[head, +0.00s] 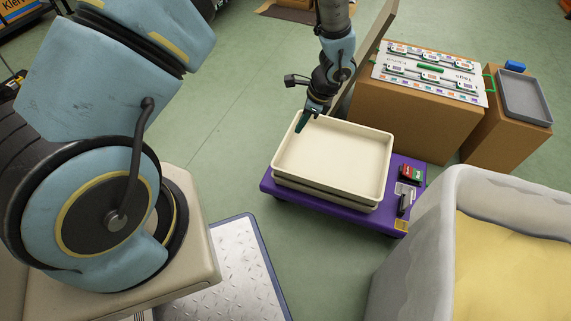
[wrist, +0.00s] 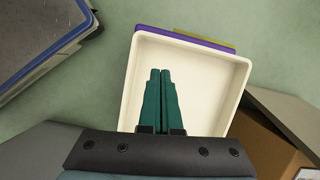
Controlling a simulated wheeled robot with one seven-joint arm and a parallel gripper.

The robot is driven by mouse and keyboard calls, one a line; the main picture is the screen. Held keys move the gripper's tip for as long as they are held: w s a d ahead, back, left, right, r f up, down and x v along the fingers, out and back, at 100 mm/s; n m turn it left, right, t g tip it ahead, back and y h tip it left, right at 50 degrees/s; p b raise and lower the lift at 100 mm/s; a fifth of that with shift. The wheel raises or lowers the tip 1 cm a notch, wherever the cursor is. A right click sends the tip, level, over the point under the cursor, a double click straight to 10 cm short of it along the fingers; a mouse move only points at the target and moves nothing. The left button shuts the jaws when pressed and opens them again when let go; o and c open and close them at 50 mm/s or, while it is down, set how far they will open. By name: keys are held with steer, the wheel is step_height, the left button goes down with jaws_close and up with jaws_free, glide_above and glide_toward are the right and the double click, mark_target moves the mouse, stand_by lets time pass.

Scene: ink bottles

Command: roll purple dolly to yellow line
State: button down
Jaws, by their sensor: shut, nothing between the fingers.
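The purple dolly (head: 416,179) stands on the green floor in the middle of the head view and carries a stack of cream trays (head: 330,153). The top tray looks empty. In the wrist view a strip of the purple dolly (wrist: 190,38) shows past the tray (wrist: 200,95), with a yellow edge beside it. My gripper (head: 302,127) is at the tray's far left corner in the head view. In the wrist view my gripper (wrist: 160,72) has its green fingers together over the tray. I cannot tell whether they touch it. No yellow line on the floor is plain to see.
A grey bin (head: 410,245) with yellow contents stands close on the dolly's right. Brown boxes (head: 420,117) stand behind, bearing a white panel (head: 430,72) and a grey tray (head: 523,97). A metal plate with a blue edge (head: 225,275) lies at front left. Floor left of the dolly is clear.

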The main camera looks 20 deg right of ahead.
mark_target(279, 152)
steer(key=shift+m, duration=0.8)
steer(key=f+b, duration=0.1)
steer(key=f, duration=0.3)
steer(key=f+b, duration=0.1)
steer(key=f, duration=0.4)
steer(key=f+b, duration=0.1)
steer(key=f, duration=0.3)
steer(key=shift+w+a+f, duration=0.25)
steer(key=shift+f, duration=0.15)
steer(key=shift+w+a+f+b, duration=0.1)
steer(key=shift+w+a+b, duration=0.3)
steer(key=shift+w+a, duration=1)
steer(key=shift+a, duration=0.1)
steer(key=shift+w+a, duration=0.6)
